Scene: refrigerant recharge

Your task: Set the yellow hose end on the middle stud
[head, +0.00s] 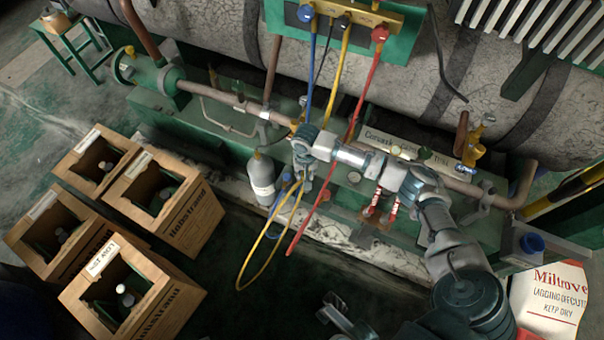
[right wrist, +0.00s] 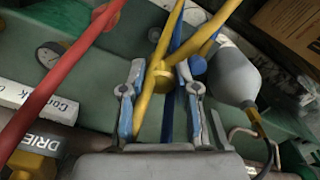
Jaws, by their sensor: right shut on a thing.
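My right gripper (head: 303,172) reaches in from the lower right and is shut on the yellow hose (head: 340,75), above the green bench. In the right wrist view its blue-padded fingers (right wrist: 160,100) close on the yellow hose end (right wrist: 164,80) from both sides. A loop of yellow hose hangs below the gripper. The blue hose (head: 308,70) runs down behind it. The red hose (head: 362,95) hangs just right, its lower end free. I cannot pick out the middle stud for certain. A grey jointed part at the bottom edge may be my left gripper.
A gauge manifold (head: 352,14) with coloured knobs is at the top. A grey bottle (head: 261,180) stands left of the gripper. A long label plate (head: 395,143), pipes and a yellow valve (head: 475,150) are to the right. Several wooden crates (head: 180,215) stand at left.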

